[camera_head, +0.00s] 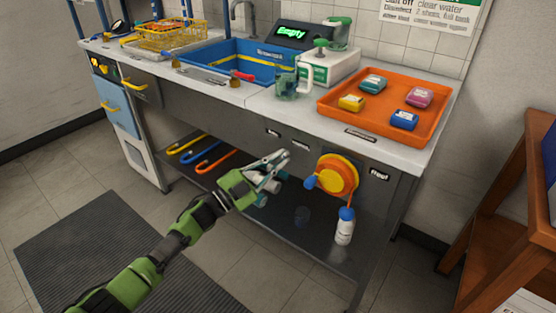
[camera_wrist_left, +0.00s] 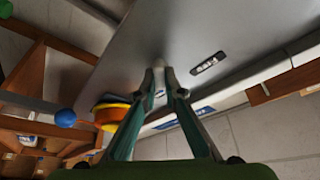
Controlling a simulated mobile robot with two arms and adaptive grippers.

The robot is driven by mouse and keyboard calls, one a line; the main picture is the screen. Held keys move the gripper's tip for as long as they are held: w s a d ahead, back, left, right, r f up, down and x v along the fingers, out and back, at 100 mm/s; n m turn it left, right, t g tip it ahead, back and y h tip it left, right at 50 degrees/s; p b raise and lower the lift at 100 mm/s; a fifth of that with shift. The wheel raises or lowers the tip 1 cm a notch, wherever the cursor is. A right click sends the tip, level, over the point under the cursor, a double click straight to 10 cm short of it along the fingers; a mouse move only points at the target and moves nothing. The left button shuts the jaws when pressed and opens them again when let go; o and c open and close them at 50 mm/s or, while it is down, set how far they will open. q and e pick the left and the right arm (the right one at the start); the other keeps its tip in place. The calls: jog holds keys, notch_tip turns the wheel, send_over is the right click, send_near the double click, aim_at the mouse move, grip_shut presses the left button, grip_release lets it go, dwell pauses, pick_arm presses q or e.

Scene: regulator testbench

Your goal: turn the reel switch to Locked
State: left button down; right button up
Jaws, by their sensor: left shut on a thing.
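My left gripper (camera_head: 284,160) reaches the grey front panel (camera_head: 230,122) under the counter, left of the orange hose reel (camera_head: 337,176). In the left wrist view its fingertips (camera_wrist_left: 159,72) are close together against the panel. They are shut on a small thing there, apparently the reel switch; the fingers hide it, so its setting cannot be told. My right gripper is not in view.
An orange tray (camera_head: 398,126) with several coloured devices stands on the counter, beside a clear jug (camera_head: 287,86) and a blue sink (camera_head: 228,60). Coloured hooks (camera_head: 187,144) and a white bottle (camera_head: 345,229) are below. A wooden shelf (camera_head: 510,190) stands at the right.

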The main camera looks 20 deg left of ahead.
pick_arm(q)
jog(key=c, duration=2.1)
grip_release()
jog(key=shift+c, duration=0.2)
jog(key=v, duration=1.2)
jog(key=shift+w, duration=0.1)
